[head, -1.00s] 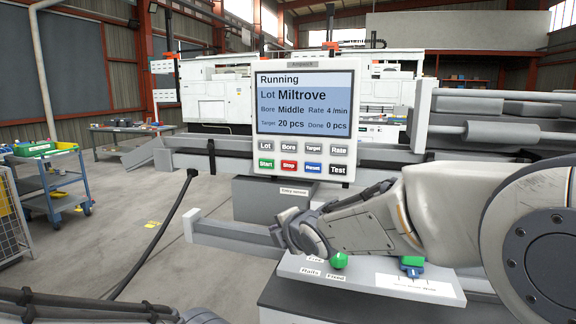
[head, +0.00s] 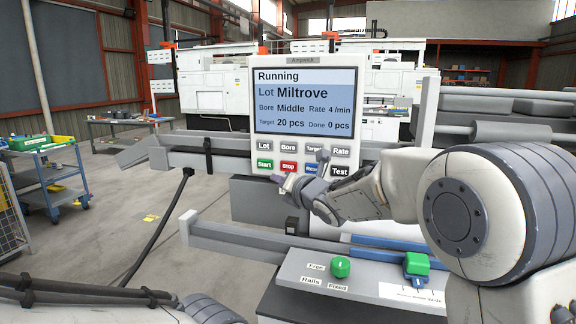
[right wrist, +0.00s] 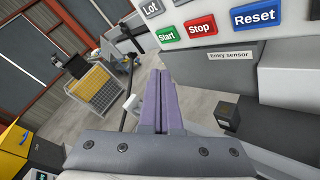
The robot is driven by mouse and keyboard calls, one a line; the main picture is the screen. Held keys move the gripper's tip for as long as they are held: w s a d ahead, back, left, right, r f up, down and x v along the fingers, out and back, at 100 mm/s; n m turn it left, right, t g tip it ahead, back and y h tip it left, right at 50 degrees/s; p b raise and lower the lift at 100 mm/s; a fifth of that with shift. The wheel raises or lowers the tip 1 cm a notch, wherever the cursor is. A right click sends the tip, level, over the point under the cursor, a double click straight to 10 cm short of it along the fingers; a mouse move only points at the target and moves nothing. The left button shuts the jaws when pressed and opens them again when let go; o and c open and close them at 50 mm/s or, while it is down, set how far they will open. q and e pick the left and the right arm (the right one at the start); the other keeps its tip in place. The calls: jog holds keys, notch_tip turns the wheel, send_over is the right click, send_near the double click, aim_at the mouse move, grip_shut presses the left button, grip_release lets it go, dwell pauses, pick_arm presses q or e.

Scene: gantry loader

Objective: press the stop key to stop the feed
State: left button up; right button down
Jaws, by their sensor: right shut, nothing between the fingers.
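The control panel (head: 259,120) stands upright with its screen (head: 304,101) reading Running, Lot Miltrove, Target 20 pcs, Done 0 pcs. The red Stop key (head: 288,166) is in the lower key row, between green Start (head: 265,164) and blue Reset, which is partly covered by my gripper. My right gripper (head: 279,179) is shut and empty, its purple fingertips just below the Stop key. In the right wrist view, the fingers (right wrist: 160,76) point toward the panel's lower edge, below Start (right wrist: 166,34) and Stop (right wrist: 201,26). Contact with a key is not visible. My left gripper is out of view.
Below the panel, a grey ledge carries a green knob (head: 340,267) marked Free and Fixed, and a green block (head: 417,263) on a blue mount. A grey rail (head: 230,238) runs under the panel. A blue cart (head: 52,185) stands on the left floor.

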jog(key=p, duration=0.5)
send_near(281, 167)
jog(key=w+a, duration=0.3)
jog(key=shift+w+d+f, duration=0.2)
jog(key=shift+w+f, duration=0.1)
jog(key=shift+w, duration=0.05)
jog(key=shift+w, duration=0.15)
dwell(1.2)
jog(key=shift+w+d, duration=0.15)
jog(key=shift+w, duration=0.1)
